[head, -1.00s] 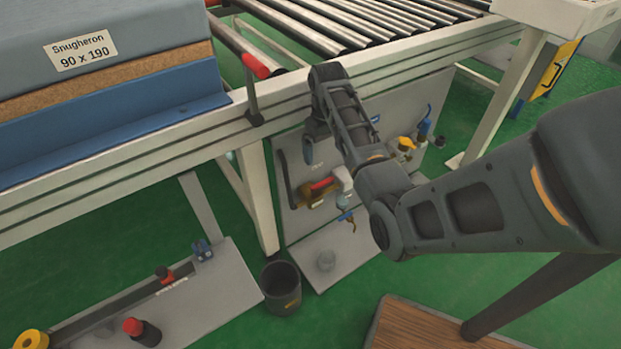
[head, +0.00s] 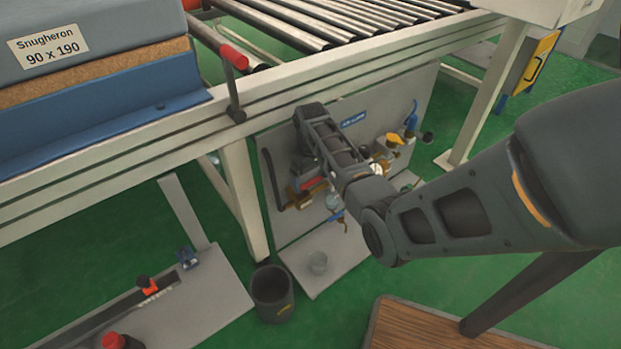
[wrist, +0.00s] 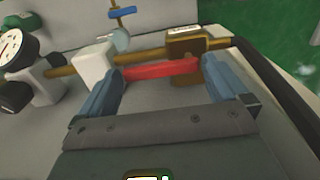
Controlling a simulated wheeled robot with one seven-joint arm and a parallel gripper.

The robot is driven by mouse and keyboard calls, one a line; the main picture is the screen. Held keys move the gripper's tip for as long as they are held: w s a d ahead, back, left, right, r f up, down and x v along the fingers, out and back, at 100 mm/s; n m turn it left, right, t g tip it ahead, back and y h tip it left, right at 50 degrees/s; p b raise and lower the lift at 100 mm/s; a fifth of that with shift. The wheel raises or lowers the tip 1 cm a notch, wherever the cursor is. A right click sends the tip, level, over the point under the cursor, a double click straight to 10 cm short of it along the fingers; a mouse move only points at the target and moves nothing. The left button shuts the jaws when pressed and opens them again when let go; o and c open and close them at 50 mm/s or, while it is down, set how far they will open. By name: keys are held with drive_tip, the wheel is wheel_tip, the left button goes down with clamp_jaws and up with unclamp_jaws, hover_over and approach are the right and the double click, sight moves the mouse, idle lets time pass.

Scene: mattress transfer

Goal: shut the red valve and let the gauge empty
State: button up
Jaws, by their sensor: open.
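The red valve handle (wrist: 160,68) lies between the two blue-grey fingers of my gripper (wrist: 161,80) in the wrist view, roughly in line with the brass pipe. The fingers are apart, one near each end of the handle; I cannot tell whether they touch it. The brass valve body (wrist: 186,46) sits just beyond the right finger. The red handle (head: 314,184) also shows in the head view, below my forearm's end. The round white gauge (wrist: 11,45) is at the left of the wrist view, its dial partly cut off. In the head view the gauge (head: 376,169) is small and unreadable.
The grey panel (head: 268,190) stands under the conveyor frame (head: 190,128).

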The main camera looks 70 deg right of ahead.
drive_tip(key=c, duration=1.1)
drive_tip(key=shift+r, duration=0.1)
drive_tip(key=shift+c, duration=0.3)
